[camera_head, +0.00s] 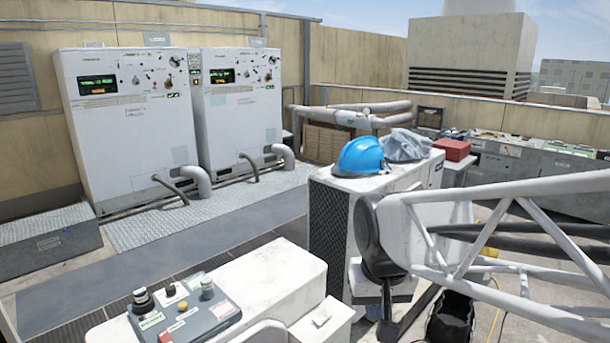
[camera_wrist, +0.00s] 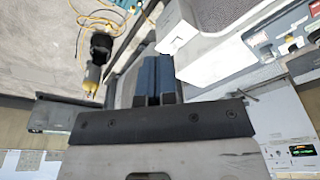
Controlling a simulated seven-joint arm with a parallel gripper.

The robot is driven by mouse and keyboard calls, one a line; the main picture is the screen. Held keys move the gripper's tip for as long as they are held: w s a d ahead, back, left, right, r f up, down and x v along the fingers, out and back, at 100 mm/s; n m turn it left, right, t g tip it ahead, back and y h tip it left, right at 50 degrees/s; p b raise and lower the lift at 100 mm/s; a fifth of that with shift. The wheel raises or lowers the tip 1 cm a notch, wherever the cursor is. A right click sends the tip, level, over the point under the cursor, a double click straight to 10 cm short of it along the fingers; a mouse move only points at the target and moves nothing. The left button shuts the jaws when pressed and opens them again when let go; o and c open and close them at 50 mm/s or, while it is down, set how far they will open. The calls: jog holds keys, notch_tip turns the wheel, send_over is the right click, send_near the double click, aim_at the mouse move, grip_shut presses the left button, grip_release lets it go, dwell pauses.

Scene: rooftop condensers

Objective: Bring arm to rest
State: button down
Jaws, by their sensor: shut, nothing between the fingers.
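My gripper (camera_wrist: 153,80) shows in the wrist view as two blue-grey fingers side by side, shut with nothing between them. Beyond the fingertips lie the floor and the edge of a pale housing, and the fingers touch nothing that I can see. In the head view my white lattice arm reaches in from the right and ends in a dark round joint in front of the white cabinet (camera_head: 330,215). The fingers cannot be made out in that view.
A blue hard hat (camera_head: 361,157) and a grey cloth (camera_head: 407,146) lie on the cabinet. A control panel (camera_head: 184,312) is at the front. Two condenser units (camera_head: 128,130) (camera_head: 238,112) stand at the back left. A red box (camera_head: 452,149) is at right. The walkway (camera_head: 190,262) is clear.

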jog(key=s+d, duration=0.6)
jog(key=s, duration=0.4)
jog(key=shift+s+d+f+m+t, duration=0.15)
jog(key=shift+d+f+m+t, duration=0.15)
jog(key=shift+d+f, duration=0.15)
